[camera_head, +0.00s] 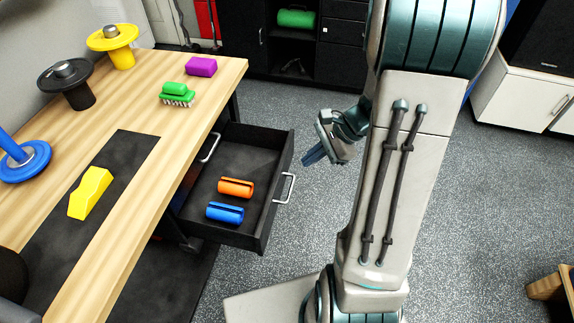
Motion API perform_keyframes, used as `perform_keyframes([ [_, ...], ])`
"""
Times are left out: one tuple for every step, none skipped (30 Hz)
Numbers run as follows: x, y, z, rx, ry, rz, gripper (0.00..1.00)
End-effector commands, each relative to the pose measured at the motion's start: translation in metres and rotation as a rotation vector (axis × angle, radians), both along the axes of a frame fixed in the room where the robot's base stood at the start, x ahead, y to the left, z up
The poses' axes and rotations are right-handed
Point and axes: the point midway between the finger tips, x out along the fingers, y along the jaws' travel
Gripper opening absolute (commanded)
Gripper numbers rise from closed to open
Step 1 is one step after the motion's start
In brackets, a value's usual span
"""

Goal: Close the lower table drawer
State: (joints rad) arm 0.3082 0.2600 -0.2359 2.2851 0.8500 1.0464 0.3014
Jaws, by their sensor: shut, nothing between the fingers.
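The lower table drawer (262,229) is black and pulled well out from under the wooden table (190,130). Its front faces right and carries a silver handle (287,188). An orange block (236,187) and a blue block (225,212) lie inside it. Another silver handle (209,147) shows at the table side, above the open drawer's rear. My gripper (308,157) is shut and empty, to the right of the drawer front and apart from it. The front's outer face is mostly hidden.
On the table are a yellow block (91,192), a green brush (177,94), a purple block (201,66) and weight stands. A black shelf (345,40) stands behind. The grey floor (480,190) at right is largely clear, with a wooden piece (548,287) at lower right.

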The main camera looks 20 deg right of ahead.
Motion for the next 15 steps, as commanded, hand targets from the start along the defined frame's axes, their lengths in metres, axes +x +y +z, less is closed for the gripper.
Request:
perform_keyframes([
  [0.007,-0.013,-0.023,0.041,0.041,-0.095,0.00],
  [0.011,-0.019,-0.031,0.064,0.059,-0.148,0.00],
  [0.016,-0.028,-0.043,0.093,0.081,-0.216,0.00],
  [0.019,-0.034,-0.050,0.112,0.097,-0.264,0.00],
  [0.022,-0.040,-0.058,0.130,0.111,-0.308,0.00],
  [0.025,-0.048,-0.067,0.151,0.126,-0.361,0.00],
  [0.027,-0.053,-0.073,0.165,0.139,-0.398,0.00],
  [0.029,-0.058,-0.078,0.177,0.147,-0.429,0.00],
  [0.031,-0.064,-0.085,0.190,0.157,-0.465,0.00],
  [0.032,-0.067,-0.088,0.197,0.163,-0.488,0.00],
  [0.033,-0.070,-0.091,0.205,0.168,-0.505,0.00],
  [0.034,-0.073,-0.094,0.211,0.173,-0.524,0.00],
  [0.035,-0.074,-0.095,0.215,0.174,-0.533,0.00],
  [0.035,-0.074,-0.097,0.218,0.176,-0.540,0.00],
  [0.036,-0.074,-0.099,0.220,0.179,-0.544,0.00],
])
